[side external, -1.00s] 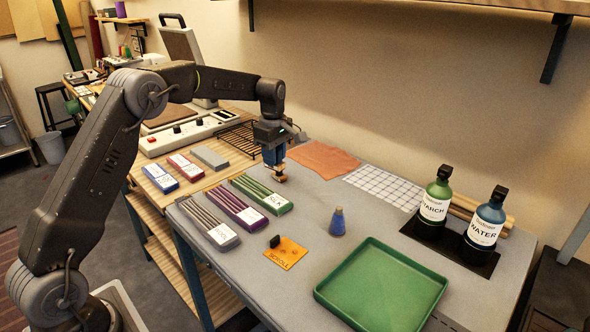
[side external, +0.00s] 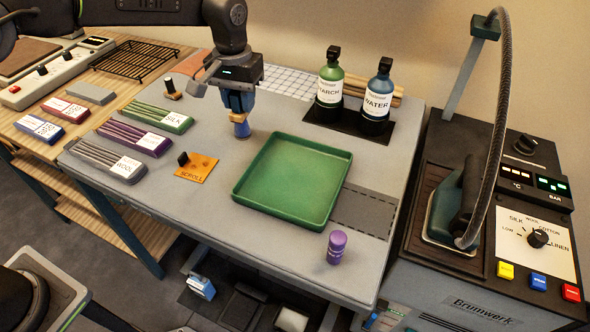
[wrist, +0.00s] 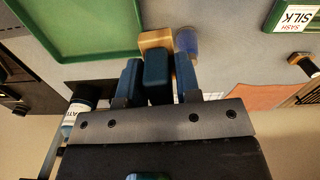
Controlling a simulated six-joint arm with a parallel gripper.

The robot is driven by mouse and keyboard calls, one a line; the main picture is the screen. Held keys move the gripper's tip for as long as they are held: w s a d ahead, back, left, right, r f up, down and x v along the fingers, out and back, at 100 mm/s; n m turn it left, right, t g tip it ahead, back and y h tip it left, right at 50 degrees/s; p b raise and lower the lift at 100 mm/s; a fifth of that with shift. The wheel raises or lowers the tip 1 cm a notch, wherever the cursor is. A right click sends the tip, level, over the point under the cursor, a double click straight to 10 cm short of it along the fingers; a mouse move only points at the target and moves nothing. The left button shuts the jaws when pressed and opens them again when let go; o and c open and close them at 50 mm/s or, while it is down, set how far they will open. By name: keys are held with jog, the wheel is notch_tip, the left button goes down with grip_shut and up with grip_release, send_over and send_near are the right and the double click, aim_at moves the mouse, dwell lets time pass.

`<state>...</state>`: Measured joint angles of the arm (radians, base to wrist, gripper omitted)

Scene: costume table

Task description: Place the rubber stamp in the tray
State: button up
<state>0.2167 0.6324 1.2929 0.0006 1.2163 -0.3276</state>
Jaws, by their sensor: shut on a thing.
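In the side view my gripper (side external: 238,86) points down, shut on the rubber stamp. In the wrist view my gripper (wrist: 153,78) holds its dark blue handle (wrist: 156,68), and its tan wooden block (wrist: 154,39) shows beyond the fingertips. The block (side external: 238,101) is above the table in the side view, to the left of the green tray. The green tray (side external: 290,215) lies on the table with a low rim and is empty. It also shows at the top left of the wrist view (wrist: 75,57).
A small blue cone-shaped thing (side external: 241,128) stands close by the held stamp; I cannot tell if they touch. Another black-handled stamp (side external: 173,92) stands behind the silk box. An orange scroll card (side external: 203,169), a purple cylinder (side external: 336,246) and two bottles (side external: 330,80) surround the tray.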

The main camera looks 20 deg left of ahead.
jog(key=m, duration=0.1)
send_over(298, 173)
notch_tip(298, 173, down, 7)
jog(key=shift+f, duration=2)
jog(key=shift+f, duration=0.2)
jog(key=o, duration=0.9)
